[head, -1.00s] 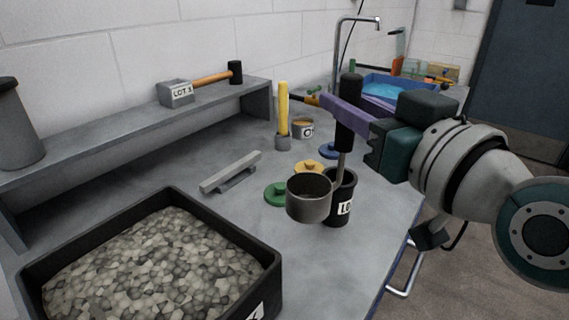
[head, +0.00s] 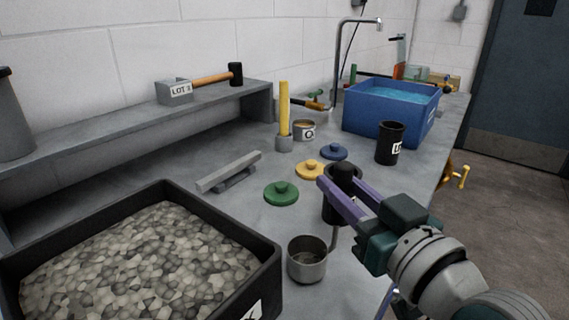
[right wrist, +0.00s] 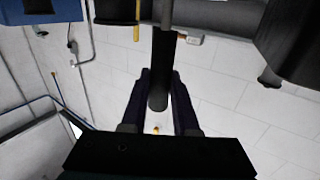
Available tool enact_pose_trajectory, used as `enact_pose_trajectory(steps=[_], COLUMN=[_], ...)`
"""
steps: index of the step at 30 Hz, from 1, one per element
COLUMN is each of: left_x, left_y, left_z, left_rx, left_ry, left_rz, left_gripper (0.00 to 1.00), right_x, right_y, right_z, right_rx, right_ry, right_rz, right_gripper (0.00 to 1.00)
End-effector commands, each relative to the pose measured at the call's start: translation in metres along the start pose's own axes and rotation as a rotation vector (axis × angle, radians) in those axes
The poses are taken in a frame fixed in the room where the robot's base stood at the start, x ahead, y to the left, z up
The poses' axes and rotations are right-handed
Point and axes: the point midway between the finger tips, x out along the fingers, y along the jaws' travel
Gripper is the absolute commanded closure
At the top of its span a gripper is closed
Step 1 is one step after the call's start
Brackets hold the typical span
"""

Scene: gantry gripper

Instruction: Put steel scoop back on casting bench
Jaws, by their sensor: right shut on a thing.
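The steel scoop (head: 307,262) has a round grey cup and a black upright handle. My right gripper (head: 338,188) is shut on the handle, which also shows between the fingers in the right wrist view (right wrist: 163,65). The scoop's cup is low over the grey bench (head: 235,222), just right of the black tray; I cannot tell if it touches the bench. My left gripper is not in view.
A black tray (head: 265,262) of grey stones stands at the front left. A black cup (head: 330,210) is close behind the gripper, partly hidden. Green (head: 281,194), yellow (head: 309,170) and blue (head: 334,152) lids lie behind. Another black cup (head: 390,150) and a blue water tub (head: 385,122) stand farther back.

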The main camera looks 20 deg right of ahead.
Motion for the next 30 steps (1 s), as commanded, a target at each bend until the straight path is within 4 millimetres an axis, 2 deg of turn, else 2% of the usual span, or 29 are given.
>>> enact_pose_trajectory(steps=[4, 5, 12, 22, 26, 30], left_x=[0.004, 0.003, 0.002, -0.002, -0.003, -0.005], left_y=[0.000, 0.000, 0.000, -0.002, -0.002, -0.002], left_z=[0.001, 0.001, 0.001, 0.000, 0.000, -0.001], left_rx=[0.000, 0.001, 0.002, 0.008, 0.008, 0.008], left_ry=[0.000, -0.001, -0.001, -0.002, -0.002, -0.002], left_rz=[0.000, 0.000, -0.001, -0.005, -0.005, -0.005], left_gripper=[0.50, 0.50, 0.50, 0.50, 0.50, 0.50], right_x=[0.000, 0.000, 0.000, -0.001, -0.019, -0.050], right_y=[0.000, 0.000, 0.000, 0.000, 0.000, 0.000], right_z=[0.004, 0.004, 0.003, -0.003, 0.001, 0.001], right_rx=[0.001, 0.001, 0.001, 0.001, 0.001, 0.001], right_ry=[0.001, 0.000, 0.000, -0.001, -0.004, -0.006], right_rz=[0.000, 0.000, 0.000, 0.000, 0.000, 0.000], right_gripper=[1.00, 0.69, 0.42, 0.42, 0.42, 0.42])
